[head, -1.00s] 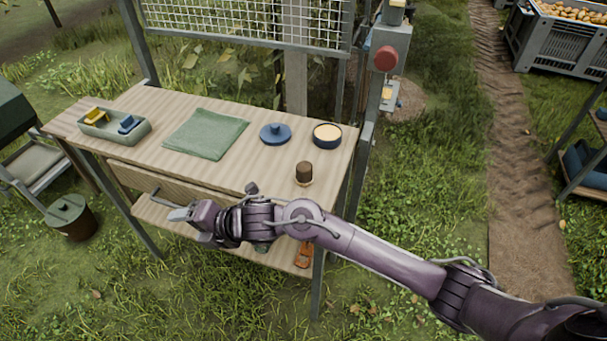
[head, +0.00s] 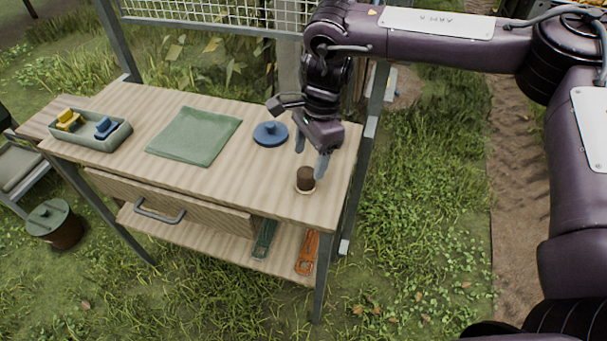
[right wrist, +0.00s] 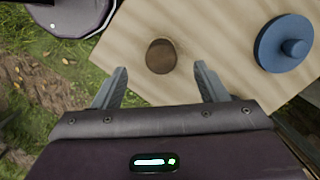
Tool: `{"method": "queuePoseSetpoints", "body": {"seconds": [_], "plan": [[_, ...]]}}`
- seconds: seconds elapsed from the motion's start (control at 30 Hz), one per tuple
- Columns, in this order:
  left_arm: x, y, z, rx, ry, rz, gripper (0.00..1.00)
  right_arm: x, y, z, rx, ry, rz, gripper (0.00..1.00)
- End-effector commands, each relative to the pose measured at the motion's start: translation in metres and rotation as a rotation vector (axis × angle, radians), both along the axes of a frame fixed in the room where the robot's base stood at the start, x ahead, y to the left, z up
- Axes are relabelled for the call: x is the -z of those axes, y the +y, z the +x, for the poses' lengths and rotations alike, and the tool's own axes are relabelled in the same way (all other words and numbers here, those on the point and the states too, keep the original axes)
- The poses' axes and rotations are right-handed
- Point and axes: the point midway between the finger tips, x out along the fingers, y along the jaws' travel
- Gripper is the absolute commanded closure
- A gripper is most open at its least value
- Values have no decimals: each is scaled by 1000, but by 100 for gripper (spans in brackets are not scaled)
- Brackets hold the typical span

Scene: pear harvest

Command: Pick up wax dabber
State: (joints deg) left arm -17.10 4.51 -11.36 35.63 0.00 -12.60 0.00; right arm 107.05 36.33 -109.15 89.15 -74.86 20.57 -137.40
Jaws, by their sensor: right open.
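The wax dabber, seemingly the short dark-brown knob with a pale lower edge (head: 306,179), stands upright near the right front corner of the wooden workbench (head: 240,187). My right gripper (head: 311,156) is open and empty, pointing down above and just behind the dabber in the head view. In the right wrist view the brown dabber (right wrist: 160,57) shows from above, just beyond the gap between the open fingertips (right wrist: 161,70), with no visible contact. My left gripper is out of view.
A blue lid (head: 271,134) lies left of my gripper. A folded green cloth (head: 194,135) and a tray (head: 92,140) with yellow and blue items are farther left. A drawer handle (head: 160,214) and lower shelf (head: 280,257) are at the front.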

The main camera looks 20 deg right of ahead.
Motion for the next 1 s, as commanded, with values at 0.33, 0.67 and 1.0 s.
{"method": "queuePoseSetpoints", "body": {"seconds": [0.33, 0.67, 1.0], "plan": [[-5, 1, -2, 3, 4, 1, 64, 26, -1, -1, -13, 4, -13, 33], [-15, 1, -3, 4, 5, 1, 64, 68, 9, 0, -10, 2, -12, 33], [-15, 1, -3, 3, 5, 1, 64, 72, 10, 0, -11, 0, -11, 41]]}}
